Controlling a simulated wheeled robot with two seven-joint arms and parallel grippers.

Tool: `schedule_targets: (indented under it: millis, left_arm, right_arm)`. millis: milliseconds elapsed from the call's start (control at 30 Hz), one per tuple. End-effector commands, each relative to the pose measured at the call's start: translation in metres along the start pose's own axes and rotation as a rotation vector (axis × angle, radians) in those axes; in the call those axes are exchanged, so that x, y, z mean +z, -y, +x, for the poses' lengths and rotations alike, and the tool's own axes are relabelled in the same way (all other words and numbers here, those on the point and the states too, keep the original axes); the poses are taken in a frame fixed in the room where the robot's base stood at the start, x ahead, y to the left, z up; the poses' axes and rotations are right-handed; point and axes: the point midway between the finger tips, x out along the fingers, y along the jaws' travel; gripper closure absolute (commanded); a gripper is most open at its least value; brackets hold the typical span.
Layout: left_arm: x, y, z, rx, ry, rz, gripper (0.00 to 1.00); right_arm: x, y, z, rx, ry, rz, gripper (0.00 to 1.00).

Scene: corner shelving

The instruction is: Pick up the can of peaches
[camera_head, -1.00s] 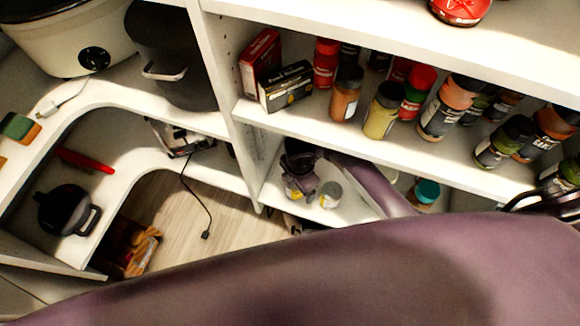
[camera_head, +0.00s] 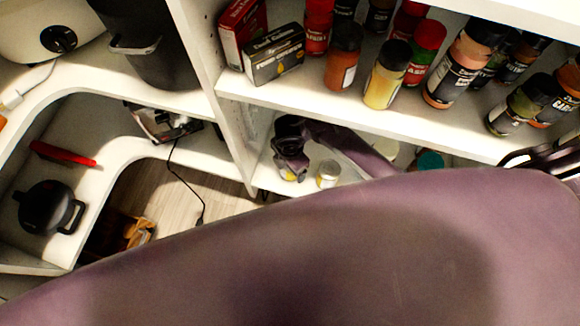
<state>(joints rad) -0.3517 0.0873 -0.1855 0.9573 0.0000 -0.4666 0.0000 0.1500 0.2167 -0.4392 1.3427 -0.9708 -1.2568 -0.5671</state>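A small can with a pale top and yellowish label (camera_head: 328,174) stands on the lower shelf. A yellow-labelled item (camera_head: 289,176) shows just left of it, mostly covered by my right gripper (camera_head: 290,168). Both labels are too small to read, so I cannot tell which is the peaches. The gripper is dark and points down at the yellow item. Its fingers are too small and shaded to show whether they are open or shut on it. Its forearm comes in from the right, below the upper shelf.
A white shelf (camera_head: 420,136) with several spice jars and two boxes, one black (camera_head: 274,55), hangs above the gripper. An upright panel (camera_head: 215,100) stands left of it. My large purple arm link hides the lower picture. A teal-lidded jar (camera_head: 430,160) stands farther right.

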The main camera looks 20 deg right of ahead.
Motion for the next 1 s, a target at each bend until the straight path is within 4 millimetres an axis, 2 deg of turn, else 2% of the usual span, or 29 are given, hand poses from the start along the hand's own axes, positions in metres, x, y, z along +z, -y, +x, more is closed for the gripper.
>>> schedule_targets:
  millis: [200, 233, 700, 1000]
  left_arm:
    - [-0.0010, 0.0002, -0.0008, 0.000, 0.000, 0.000, 0.64]
    - [-0.0010, 0.0002, -0.0008, 0.000, 0.000, 0.000, 0.64]
    - [-0.0007, 0.0001, -0.0007, 0.000, 0.000, 0.000, 0.64]
    - [-0.0010, 0.0001, -0.0028, 0.000, -0.004, 0.000, 0.64]
  right_arm:
    - [0.0000, -0.0003, 0.0001, 0.001, 0.000, 0.000, 0.19]
    - [0.0000, -0.0003, 0.0000, 0.001, 0.000, 0.000, 0.21]
    - [-0.0003, -0.0008, -0.0005, 0.002, -0.001, 0.000, 0.82]
    - [-0.0005, -0.0008, -0.0042, 0.002, -0.001, 0.000, 0.82]
